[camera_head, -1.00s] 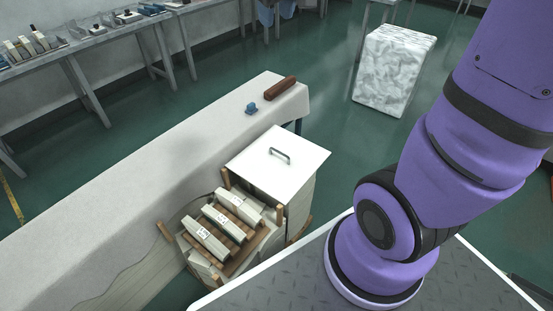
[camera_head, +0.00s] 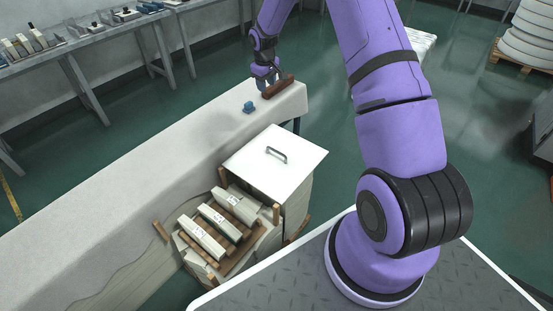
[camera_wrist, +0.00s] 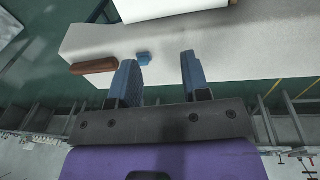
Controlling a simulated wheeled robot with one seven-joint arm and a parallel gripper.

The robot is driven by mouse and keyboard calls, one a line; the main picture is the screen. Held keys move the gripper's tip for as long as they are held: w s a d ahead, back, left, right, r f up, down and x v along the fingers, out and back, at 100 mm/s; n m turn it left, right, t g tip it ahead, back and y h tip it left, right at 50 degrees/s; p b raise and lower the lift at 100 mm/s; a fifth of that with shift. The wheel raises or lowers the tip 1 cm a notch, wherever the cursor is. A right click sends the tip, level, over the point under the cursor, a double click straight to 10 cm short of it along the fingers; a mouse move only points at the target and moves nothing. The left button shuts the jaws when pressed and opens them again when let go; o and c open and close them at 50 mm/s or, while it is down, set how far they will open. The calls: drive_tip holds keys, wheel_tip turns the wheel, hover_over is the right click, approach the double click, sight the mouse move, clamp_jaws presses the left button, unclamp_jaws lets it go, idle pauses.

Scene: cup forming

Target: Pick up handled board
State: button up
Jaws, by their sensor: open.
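The handled board is a white square board (camera_head: 262,157) with a grey metal handle (camera_head: 277,155) on its top. It lies flat on a pale stack beside the long table in the head view. Part of a white surface, likely this board (camera_wrist: 165,8), shows at the top edge of the wrist view. My gripper (camera_head: 266,80) is above the far end of the long table, well beyond the board. In the wrist view my gripper (camera_wrist: 160,68) has its two blue fingers apart with nothing between them.
A brown block (camera_head: 278,87) and a small blue object (camera_head: 249,106) sit on the far end of the long pale table (camera_head: 150,190). A wooden rack (camera_head: 240,240) with several pale bars stands in front of the board. Grey workbenches (camera_head: 95,38) line the back left.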

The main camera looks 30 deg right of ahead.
wheel_tip(320, 180, down, 14)
drive_tip(key=w+d, duration=0.1)
drive_tip(key=d, duration=0.2)
drive_tip(key=g+y, duration=0.1)
hover_over(276, 151)
drive_tip(key=shift+n, duration=0.3)
drive_tip(key=f, duration=1.6)
drive_tip(key=shift+w+d+f, duration=0.15)
drive_tip(key=shift+w+f, duration=0.1)
drive_tip(key=shift+f, duration=0.05)
drive_tip(key=shift+s+f, duration=0.15)
drive_tip(key=shift+f, duration=1.5)
drive_tip(key=shift+s+f, duration=0.1)
drive_tip(key=shift+f, duration=1.55)
clamp_jaws()
